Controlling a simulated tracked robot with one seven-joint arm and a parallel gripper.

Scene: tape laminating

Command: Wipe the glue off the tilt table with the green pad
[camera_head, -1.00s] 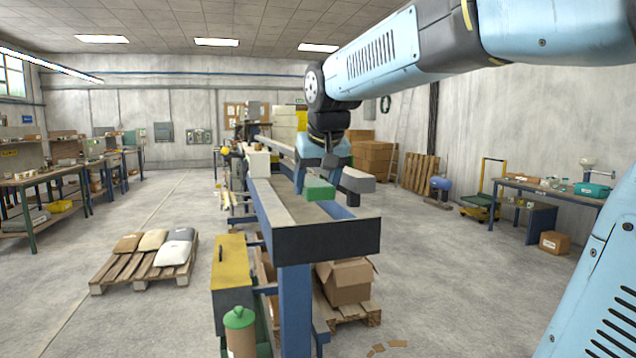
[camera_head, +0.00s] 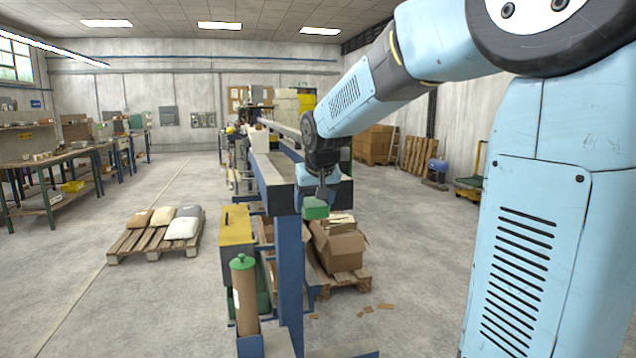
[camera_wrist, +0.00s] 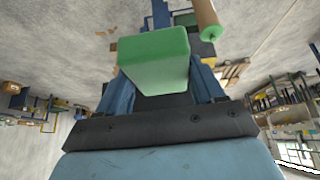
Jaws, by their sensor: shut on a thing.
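The green pad (camera_head: 316,208) is in my gripper (camera_head: 315,197), which is shut on it. In the head view the pad hangs just off the near end of the long blue-framed table, beside its dark end plate. In the wrist view the pad (camera_wrist: 155,62) fills the upper middle, between the blue fingers (camera_wrist: 160,95). The table's top (camera_head: 270,168) runs away from me as a long grey surface. My arm hides part of it. I cannot make out glue on it from here.
A brown cylinder with a green cap (camera_head: 245,300) stands by the table leg, near a yellow box (camera_head: 237,230). Open cardboard boxes (camera_head: 340,250) sit on a pallet below the pad. A pallet with sacks (camera_head: 160,232) lies left. Floor between is clear.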

